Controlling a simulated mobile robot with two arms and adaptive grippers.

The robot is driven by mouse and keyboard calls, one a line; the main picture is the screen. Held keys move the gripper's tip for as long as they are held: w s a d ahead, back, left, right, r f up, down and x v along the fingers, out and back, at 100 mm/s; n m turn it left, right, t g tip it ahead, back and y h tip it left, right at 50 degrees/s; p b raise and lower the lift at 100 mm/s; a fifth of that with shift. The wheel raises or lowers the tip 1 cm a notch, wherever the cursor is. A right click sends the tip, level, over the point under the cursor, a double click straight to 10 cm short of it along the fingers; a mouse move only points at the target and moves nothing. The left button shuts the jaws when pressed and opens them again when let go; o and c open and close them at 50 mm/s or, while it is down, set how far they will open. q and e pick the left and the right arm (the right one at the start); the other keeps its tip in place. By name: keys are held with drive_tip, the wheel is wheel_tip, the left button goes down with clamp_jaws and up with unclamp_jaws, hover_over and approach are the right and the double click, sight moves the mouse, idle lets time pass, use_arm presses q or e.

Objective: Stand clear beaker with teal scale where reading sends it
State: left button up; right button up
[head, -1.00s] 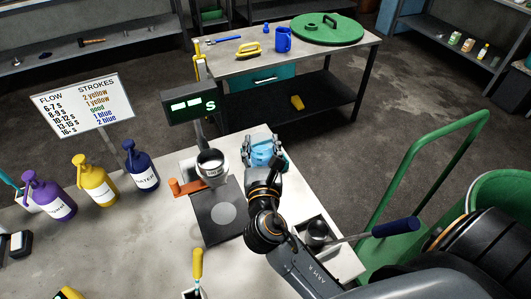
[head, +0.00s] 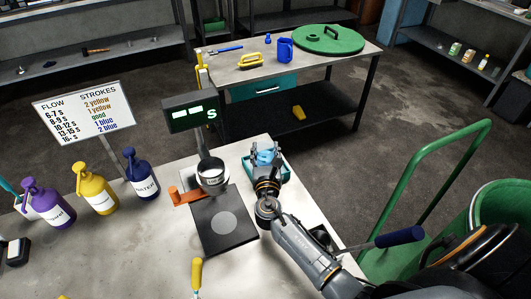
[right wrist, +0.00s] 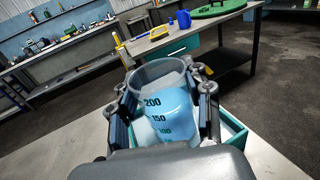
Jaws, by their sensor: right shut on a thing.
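My right gripper (head: 266,150) is shut on a clear beaker (right wrist: 160,76) of light blue liquid. The right wrist view shows its dark marks, 200, 150 and 100. In the head view, the beaker (head: 264,157) is upright, at a teal-rimmed tray (head: 287,174) near the bench's back right edge; I cannot tell whether it touches the tray floor. The display (head: 190,113) shows green bars and an "S"; I cannot read a number. The sign (head: 84,114) pairs flow times with yellow, good or blue strokes. My left gripper is not in view.
Purple (head: 46,205), yellow (head: 97,188) and blue (head: 141,176) pump bottles stand at left. A silver cup (head: 212,174) stands behind a dark plate (head: 222,221), beside an orange lever (head: 187,196). A green trolley (head: 418,205) is at right. The front middle of the bench is mostly clear.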

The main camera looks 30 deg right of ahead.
drive_tip(key=shift+f, duration=0.25)
drive_tip(key=shift+f, duration=0.2)
drive_tip(key=o, duration=1.2)
drive_tip(key=shift+r, duration=0.1)
drive_tip(key=shift+s+a+r, duration=0.1)
drive_tip(key=shift+s, duration=0.05)
drive_tip(key=b+v, duration=0.1)
drive_tip(key=v, duration=1)
drive_tip(key=shift+s+a+b, duration=0.15)
drive_tip(key=shift+s+b, duration=0.2)
